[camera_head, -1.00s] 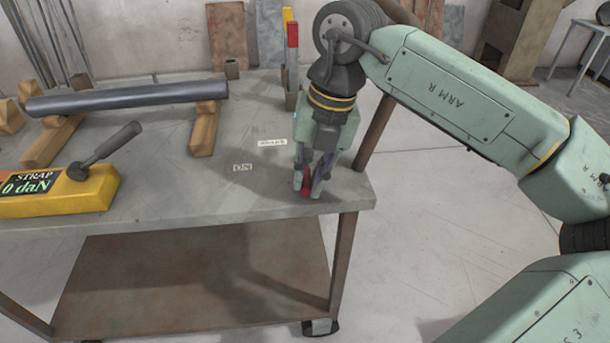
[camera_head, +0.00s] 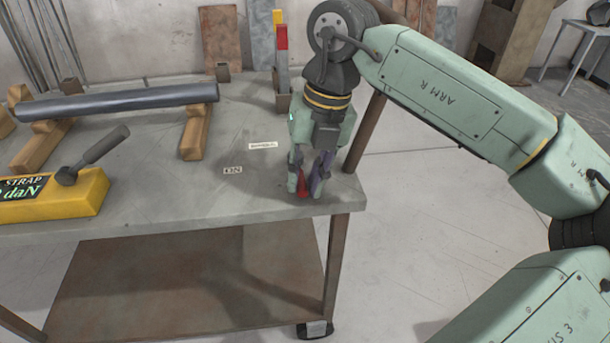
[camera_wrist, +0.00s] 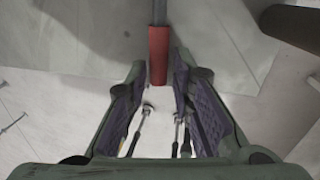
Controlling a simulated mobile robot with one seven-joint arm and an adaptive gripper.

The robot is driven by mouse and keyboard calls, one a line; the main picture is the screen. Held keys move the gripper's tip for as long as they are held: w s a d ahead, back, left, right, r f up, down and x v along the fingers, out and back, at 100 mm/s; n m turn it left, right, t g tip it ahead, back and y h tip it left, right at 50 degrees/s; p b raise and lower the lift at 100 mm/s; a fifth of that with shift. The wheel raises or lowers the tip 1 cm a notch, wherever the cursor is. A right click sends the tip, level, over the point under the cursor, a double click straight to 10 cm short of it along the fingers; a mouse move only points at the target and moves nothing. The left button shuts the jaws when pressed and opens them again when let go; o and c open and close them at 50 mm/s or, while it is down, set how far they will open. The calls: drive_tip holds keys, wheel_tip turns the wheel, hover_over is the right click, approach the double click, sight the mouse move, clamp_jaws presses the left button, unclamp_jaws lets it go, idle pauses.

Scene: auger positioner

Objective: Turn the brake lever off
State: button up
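The brake lever shows as a red grip on a grey rod in the wrist view (camera_wrist: 158,57). In the head view its red part (camera_head: 303,187) shows between my fingers, near the table's front right corner. My gripper (camera_head: 308,188) points down there. In the wrist view my gripper (camera_wrist: 160,100) has its two purple-padded fingers apart, one on each side of the red grip's end, with gaps visible. The lever's base is hidden behind my gripper in the head view. An ON label (camera_head: 233,170) and a blurred label (camera_head: 263,146) lie on the tabletop to the left.
A yellow strap gauge box (camera_head: 60,205) with a grey lever stands at the left. A dark pipe (camera_head: 120,99) rests on wooden blocks behind it. A red and yellow upright bar (camera_head: 281,45) stands in a holder behind my gripper.

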drive_tip(key=shift+o, duration=1.2)
wheel_tip(320, 180, up, 12)
drive_tip(key=d, duration=0.2)
drive_tip(key=shift+d+f, duration=0.15)
drive_tip(key=shift+d, duration=0.05)
